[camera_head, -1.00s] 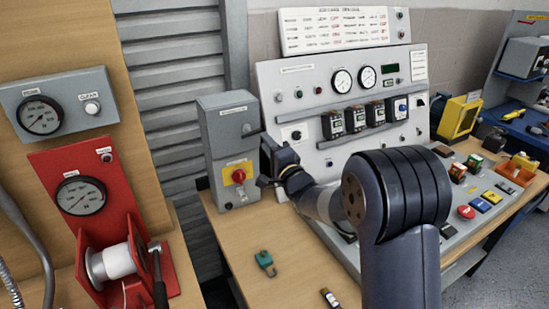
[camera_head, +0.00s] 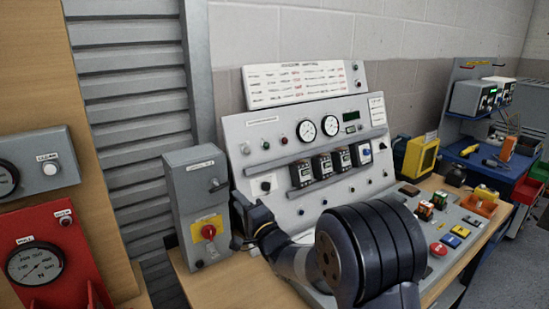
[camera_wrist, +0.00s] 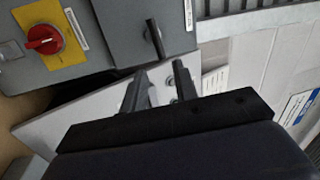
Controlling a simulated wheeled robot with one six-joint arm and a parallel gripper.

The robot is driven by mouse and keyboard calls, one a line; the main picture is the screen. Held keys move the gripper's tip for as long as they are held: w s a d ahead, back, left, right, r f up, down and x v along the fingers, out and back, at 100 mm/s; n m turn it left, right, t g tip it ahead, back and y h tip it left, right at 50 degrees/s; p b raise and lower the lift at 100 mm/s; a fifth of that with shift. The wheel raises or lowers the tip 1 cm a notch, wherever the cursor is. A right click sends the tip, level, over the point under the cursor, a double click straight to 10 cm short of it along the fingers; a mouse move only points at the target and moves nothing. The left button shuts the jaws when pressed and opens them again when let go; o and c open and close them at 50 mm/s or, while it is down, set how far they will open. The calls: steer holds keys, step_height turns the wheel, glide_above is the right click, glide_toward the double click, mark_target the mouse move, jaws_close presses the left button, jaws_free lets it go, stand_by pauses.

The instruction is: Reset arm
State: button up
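My gripper (camera_head: 238,221) is just right of the grey switch box (camera_head: 193,190), in front of the sloped control panel. In the wrist view its two fingers (camera_wrist: 160,84) stand apart with nothing between them. The grey box carries a red rotary knob (camera_head: 209,231) on a yellow plate, which also shows in the wrist view (camera_wrist: 44,40). A black lever handle (camera_wrist: 154,40) on the box is just beyond the fingertips, apart from them. My dark arm covers part of the bench and the panel's lower edge.
The control panel (camera_head: 250,160) with gauges and breaker modules stands behind my arm. A red unit with a gauge (camera_head: 40,262) is at the lower left. A yellow device (camera_head: 420,157) and a blue workbench (camera_head: 480,160) are at the right. Bare bench wood (camera_head: 225,285) shows in front of the box.

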mark_target(226, 186)
steer(key=p+x, duration=0.2)
steer(key=x, duration=0.7)
steer(key=shift+r, duration=0.15)
steer(key=shift+s+d+m+t+h+p, duration=0.15)
steer(key=shift+s+m+t+h+p, duration=0.15)
steer(key=shift+s+t+h+p, duration=0.15)
steer(key=shift+w, duration=0.15)
